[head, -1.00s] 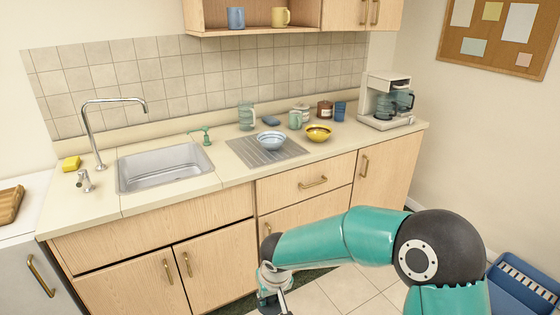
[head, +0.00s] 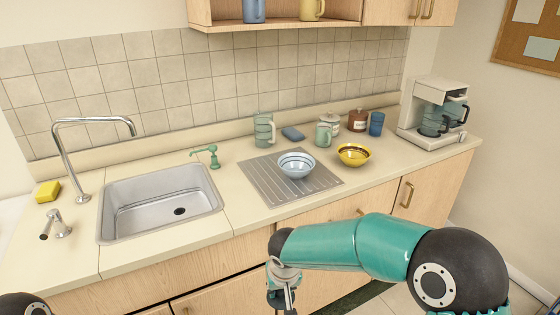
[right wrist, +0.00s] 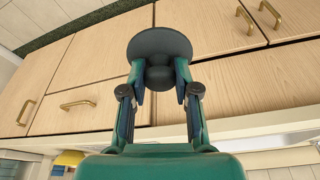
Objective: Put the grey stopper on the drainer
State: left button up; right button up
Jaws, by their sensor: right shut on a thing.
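The dark grey round stopper (right wrist: 160,45) shows in the right wrist view, its wide disc pointing away from me. My right gripper (right wrist: 160,80) is shut on its narrower neck, one finger on each side. In the head view my right gripper (head: 281,292) hangs at the bottom middle, in front of the cabinet fronts and below the counter top. The stopper cannot be made out there. The drainer (head: 268,188) is a ridged grey metal panel on the counter, right of the sink. A blue-and-white bowl (head: 296,165) stands on it. My left gripper is not in view.
A steel sink (head: 150,215) with a tall tap lies left of the drainer. A yellow bowl (head: 353,154) stands right of it. The drainer's front and left parts are bare.

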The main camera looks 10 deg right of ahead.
aim_at(286, 189)
jog(key=u, duration=0.35)
jog(key=i, duration=0.95)
jog(key=u, duration=0.1)
